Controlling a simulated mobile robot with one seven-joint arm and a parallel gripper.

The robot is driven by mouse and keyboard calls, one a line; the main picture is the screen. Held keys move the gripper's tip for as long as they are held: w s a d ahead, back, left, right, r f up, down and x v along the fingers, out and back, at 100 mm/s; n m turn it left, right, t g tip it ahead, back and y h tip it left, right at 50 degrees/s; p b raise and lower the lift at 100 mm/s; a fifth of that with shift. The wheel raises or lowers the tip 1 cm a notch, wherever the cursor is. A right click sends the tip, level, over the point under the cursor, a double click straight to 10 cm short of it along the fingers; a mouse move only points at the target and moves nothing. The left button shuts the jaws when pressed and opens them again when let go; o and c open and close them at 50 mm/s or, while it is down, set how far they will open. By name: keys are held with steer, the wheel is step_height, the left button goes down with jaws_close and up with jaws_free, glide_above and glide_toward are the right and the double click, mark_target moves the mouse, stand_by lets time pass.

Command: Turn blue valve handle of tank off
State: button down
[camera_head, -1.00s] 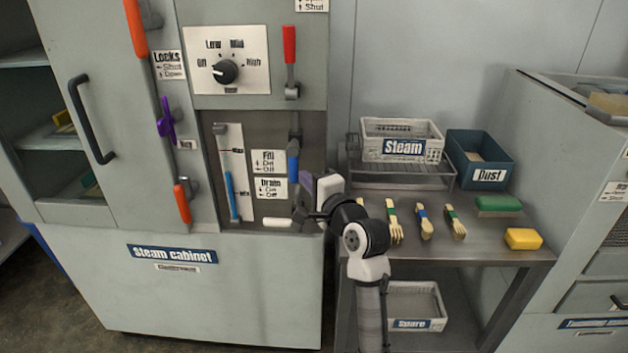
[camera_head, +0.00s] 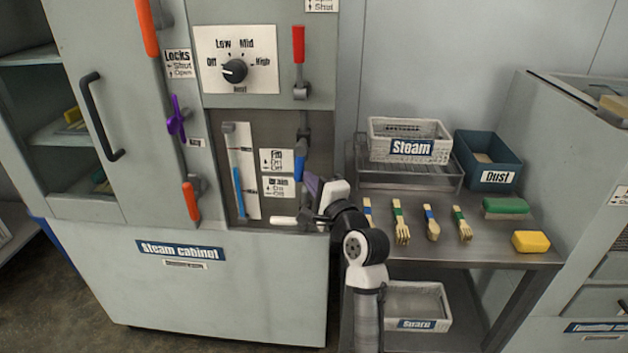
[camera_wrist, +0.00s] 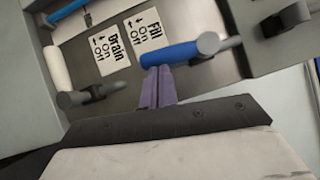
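The blue valve handle (camera_head: 300,164) hangs downward from its grey pivot on the steam cabinet's recessed panel, right of the Fill label (camera_head: 277,161). In the wrist view the blue handle (camera_wrist: 170,53) runs leftward from its pivot. My gripper (camera_head: 312,184) is at the handle's lower part, on its right side. In the wrist view its purple fingers (camera_wrist: 158,86) look shut together, with their tips at the handle's near edge. Contact is not certain, and the handle does not appear between the fingers.
A white drain handle (camera_head: 284,220) points left just below, close to my gripper. A red lever (camera_head: 298,45) is above.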

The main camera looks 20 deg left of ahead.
steer(key=a+m+t, duration=0.1)
steer(key=m, duration=0.1)
steer(key=a+m+t+y+p, duration=0.1)
steer(key=shift+s+a+f+m, duration=0.2)
steer(key=shift+s+a+m, duration=0.05)
steer(key=shift+s+m, duration=0.15)
steer(key=a+r+m+t+h+p, duration=0.2)
steer(key=a+m+t+h, duration=0.1)
steer(key=m, duration=0.5)
steer(key=s+a+r+m+t+h+p, duration=0.1)
steer(key=m+t+h, duration=0.3)
steer(key=m, duration=0.5)
steer(key=shift+s+a+r+m+t+p, duration=0.35)
steer(key=shift+a+t+p, duration=0.35)
steer(key=shift+a+t, duration=0.25)
steer(key=shift+r, duration=0.15)
